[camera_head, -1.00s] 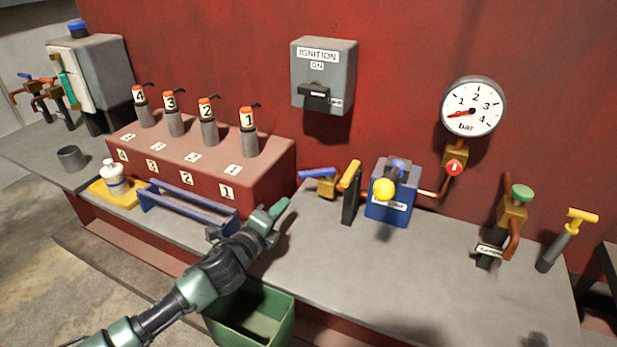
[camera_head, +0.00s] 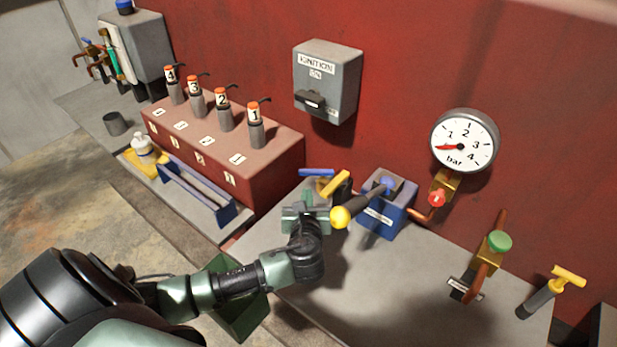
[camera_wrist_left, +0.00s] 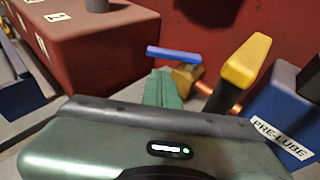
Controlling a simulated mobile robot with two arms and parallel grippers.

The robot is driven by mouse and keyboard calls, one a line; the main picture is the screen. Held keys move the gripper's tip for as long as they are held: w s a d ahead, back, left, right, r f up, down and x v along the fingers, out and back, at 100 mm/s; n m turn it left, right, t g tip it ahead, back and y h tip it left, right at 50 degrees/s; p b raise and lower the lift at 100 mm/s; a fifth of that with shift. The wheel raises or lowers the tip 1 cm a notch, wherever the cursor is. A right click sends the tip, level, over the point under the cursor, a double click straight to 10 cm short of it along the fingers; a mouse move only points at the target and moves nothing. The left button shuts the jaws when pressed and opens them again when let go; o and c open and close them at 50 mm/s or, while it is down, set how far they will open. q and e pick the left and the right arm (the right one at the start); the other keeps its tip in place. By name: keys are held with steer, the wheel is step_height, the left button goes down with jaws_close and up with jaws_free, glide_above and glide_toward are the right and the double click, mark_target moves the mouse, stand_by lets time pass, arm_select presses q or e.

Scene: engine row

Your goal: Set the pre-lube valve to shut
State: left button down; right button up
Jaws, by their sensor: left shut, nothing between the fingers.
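A valve with a blue lever handle (camera_head: 316,172) stands at the back of the bench, left of the blue box labelled PRE-LUBE (camera_head: 378,216). In the left wrist view its handle (camera_wrist_left: 174,54) lies roughly crosswise above a brass body (camera_wrist_left: 187,77). A yellow handle (camera_head: 334,184) stands just to its right and also shows in the wrist view (camera_wrist_left: 247,60). My left gripper (camera_head: 308,200) is shut and empty, in front of the blue handle; its green fingers (camera_wrist_left: 163,88) point at the valve, and contact cannot be told. My right gripper is out of view.
A lever with a yellow ball (camera_head: 341,217) sticks out from the blue box, close right of my gripper. The red block with numbered plugs (camera_head: 262,165) stands left. A gauge (camera_head: 464,141) and green-knobbed valve (camera_head: 499,241) are right. The front bench is clear.

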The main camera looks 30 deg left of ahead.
mark_target(308, 174)
arm_select(q)
steer(key=x, duration=0.4)
steer(key=p+x, duration=0.1)
steer(key=x, duration=0.1)
steer(key=shift+w+r, duration=0.25)
steer(key=shift+r, duration=0.15)
steer(key=shift+w+a, duration=0.25)
steer(key=shift+w, duration=0.05)
steer(key=shift+w+a+f, duration=0.1)
steer(key=shift+w+a, duration=0.05)
steer(key=shift+w, duration=0.1)
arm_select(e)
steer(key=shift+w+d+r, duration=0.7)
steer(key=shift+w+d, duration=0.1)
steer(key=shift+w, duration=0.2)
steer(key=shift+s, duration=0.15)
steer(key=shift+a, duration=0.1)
